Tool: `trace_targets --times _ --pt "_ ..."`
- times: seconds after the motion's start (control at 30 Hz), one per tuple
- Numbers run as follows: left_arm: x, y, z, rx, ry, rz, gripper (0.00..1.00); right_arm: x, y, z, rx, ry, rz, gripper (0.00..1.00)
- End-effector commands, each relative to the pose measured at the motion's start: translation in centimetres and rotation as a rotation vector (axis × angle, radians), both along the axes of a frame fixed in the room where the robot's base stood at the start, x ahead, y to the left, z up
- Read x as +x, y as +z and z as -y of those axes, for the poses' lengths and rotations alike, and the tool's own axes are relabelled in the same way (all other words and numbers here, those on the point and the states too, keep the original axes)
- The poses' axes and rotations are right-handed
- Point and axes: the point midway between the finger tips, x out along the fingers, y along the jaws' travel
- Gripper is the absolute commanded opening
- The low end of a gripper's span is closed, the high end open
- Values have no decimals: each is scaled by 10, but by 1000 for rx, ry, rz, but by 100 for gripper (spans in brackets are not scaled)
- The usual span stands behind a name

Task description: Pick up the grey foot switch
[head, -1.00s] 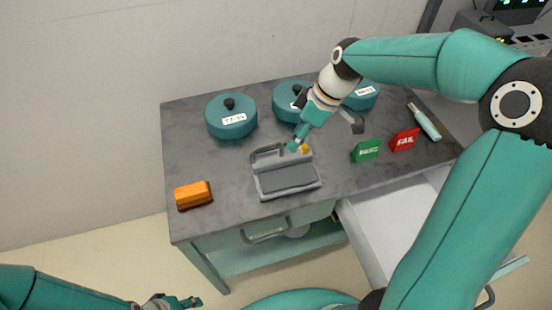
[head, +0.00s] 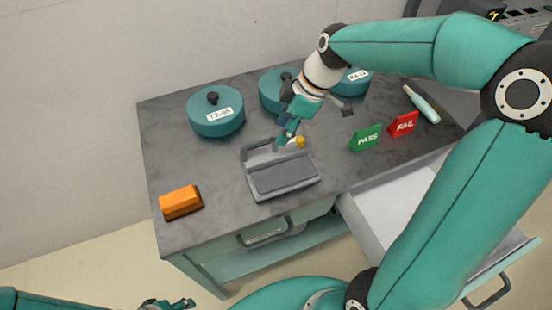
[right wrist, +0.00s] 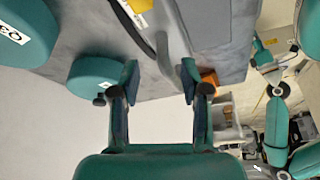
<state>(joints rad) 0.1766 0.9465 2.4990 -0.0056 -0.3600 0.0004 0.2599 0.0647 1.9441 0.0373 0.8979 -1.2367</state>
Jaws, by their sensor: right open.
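The grey foot switch (head: 282,177) lies on the dark cart top, with its broad pedal toward the front and a raised handle bar at its back. In the right wrist view, the foot switch (right wrist: 210,22) is at the top, its curved handle running down toward the fingers. My right gripper (head: 315,124) is above the back edge of the foot switch, open and empty. One fingertip looks close to the handle; contact cannot be told. In the right wrist view the gripper (right wrist: 160,78) has its fingers apart. My left gripper (head: 168,303) is at the bottom edge, away from the cart.
Teal lidded pots, one clear at left (head: 215,112), stand along the back. An orange block (head: 180,202) lies at front left. A green PASS sign (head: 366,138) and red FAIL sign (head: 403,124) stand right of the switch. A white drawer (head: 395,207) is open in front.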

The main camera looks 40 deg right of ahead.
Motion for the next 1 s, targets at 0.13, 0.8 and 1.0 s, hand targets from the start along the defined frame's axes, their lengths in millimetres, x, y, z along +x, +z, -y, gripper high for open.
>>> trace_targets --times 0.13,0.8,1.0 --pt "0 0 0 0 0 0 46 1 -7 -2 0 -1 0 46" --pt "0 4 0 0 0 0 46 9 -53 -15 0 -2 0 42" --pt "0 4 0 0 0 0 46 9 -53 -15 0 -2 0 9"
